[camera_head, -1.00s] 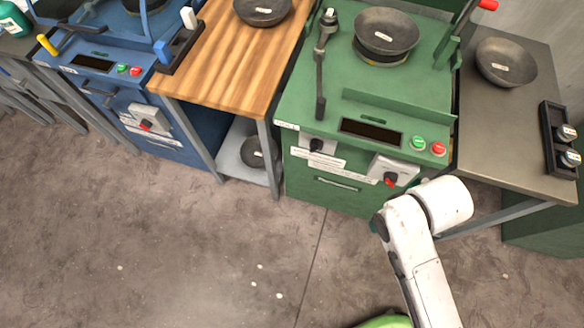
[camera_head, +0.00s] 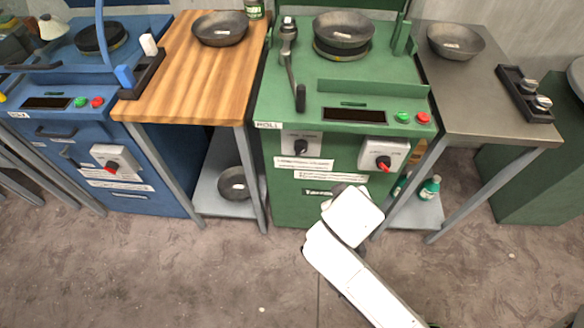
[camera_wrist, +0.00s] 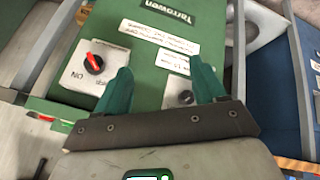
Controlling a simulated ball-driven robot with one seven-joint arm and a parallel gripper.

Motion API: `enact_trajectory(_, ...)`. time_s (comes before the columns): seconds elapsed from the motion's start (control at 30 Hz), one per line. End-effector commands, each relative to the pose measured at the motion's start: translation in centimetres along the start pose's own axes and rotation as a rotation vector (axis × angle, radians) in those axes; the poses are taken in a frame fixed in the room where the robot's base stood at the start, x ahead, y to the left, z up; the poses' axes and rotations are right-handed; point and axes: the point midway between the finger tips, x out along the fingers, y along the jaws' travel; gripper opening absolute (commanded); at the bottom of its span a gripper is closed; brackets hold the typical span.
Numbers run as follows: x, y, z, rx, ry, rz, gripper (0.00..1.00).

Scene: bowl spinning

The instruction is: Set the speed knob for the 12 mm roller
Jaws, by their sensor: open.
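The green machine (camera_head: 345,85) has a black knob (camera_head: 301,147) on a pale plate at the left of its front. This knob also shows in the wrist view (camera_wrist: 185,97), near the right finger; its markings are too small to read. A red-handled switch (camera_head: 383,162) sits on a second plate to the right. In the wrist view the switch (camera_wrist: 94,64) appears at the left, upside down. My gripper (camera_wrist: 163,82) is open and empty, facing the front panel between the two plates. In the head view my white wrist hides the fingers.
A wooden-topped table (camera_head: 195,85) stands left of the green machine and a grey table (camera_head: 475,85) right. A black holder with rollers (camera_head: 528,92) lies on the grey table. The blue machine (camera_head: 75,75) is at far left. Open floor (camera_head: 180,275) lies in front.

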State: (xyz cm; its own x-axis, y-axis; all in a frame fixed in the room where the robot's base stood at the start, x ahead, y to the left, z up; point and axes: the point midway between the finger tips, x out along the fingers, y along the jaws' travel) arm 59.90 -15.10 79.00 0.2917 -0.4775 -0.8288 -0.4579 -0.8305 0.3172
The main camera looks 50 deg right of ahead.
Motion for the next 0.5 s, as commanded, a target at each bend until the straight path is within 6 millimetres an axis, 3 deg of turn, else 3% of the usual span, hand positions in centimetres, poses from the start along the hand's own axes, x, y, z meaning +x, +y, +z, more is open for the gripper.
enact_trajectory(0.03,2.4,-0.6,0.2,0.026,0.043,0.036,0.70)
enact_trajectory(0.1,3.7,-0.7,-0.5,0.061,0.112,0.087,0.70)
enact_trajectory(0.5,8.3,-3.3,-4.7,0.188,0.545,0.294,0.70)
